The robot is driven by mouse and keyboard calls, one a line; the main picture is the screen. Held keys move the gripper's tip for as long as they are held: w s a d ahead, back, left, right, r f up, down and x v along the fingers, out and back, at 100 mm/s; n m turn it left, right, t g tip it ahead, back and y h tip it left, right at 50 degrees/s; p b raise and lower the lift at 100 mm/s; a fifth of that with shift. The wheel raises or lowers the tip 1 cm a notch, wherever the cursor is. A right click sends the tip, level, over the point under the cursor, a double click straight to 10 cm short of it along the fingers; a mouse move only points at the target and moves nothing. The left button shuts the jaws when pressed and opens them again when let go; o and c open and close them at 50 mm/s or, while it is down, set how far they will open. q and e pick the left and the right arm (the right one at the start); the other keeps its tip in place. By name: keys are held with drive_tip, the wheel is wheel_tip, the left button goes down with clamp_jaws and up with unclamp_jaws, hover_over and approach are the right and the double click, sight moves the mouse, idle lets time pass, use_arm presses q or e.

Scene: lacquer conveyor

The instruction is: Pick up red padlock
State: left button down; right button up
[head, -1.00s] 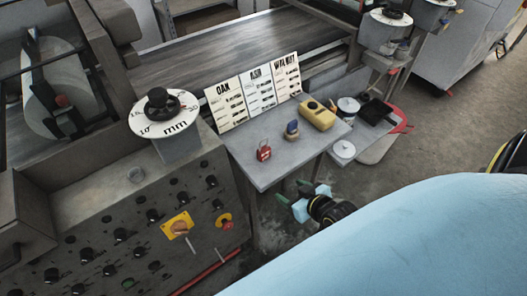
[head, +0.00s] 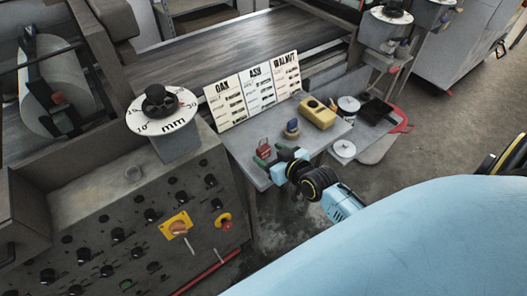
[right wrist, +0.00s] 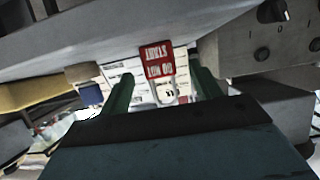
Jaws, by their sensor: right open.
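The red padlock (head: 263,147) stands on the small grey table, near its left front part. In the right wrist view the padlock (right wrist: 156,60) appears upside down, its white-lettered red body ahead of the fingertips and its shackle between the fingers in the picture. My right gripper (head: 270,156) is at the table's front edge, just in front of the padlock. Its two green fingers (right wrist: 163,78) are open, one to each side of the padlock in the picture, with no visible contact. My left gripper is not in view.
A blue-and-tan object (head: 292,129) and a yellow box (head: 318,113) sit right of the padlock on the grey table (head: 318,143). A card with OAK, ASH and WALNUT lists (head: 252,91) stands behind. The control panel (head: 150,235) lies left.

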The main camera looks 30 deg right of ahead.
sight(266, 152)
drive_tip(key=x, duration=0.4)
drive_tip(key=shift+w+f+b, duration=0.25)
drive_tip(key=shift+b, duration=0.15)
drive_tip(key=c, duration=1.1)
wheel_tip(266, 152, up, 10)
drive_tip(key=p, duration=0.2)
drive_tip(key=shift+r+p, duration=0.1)
drive_tip(key=shift+p, duration=0.2)
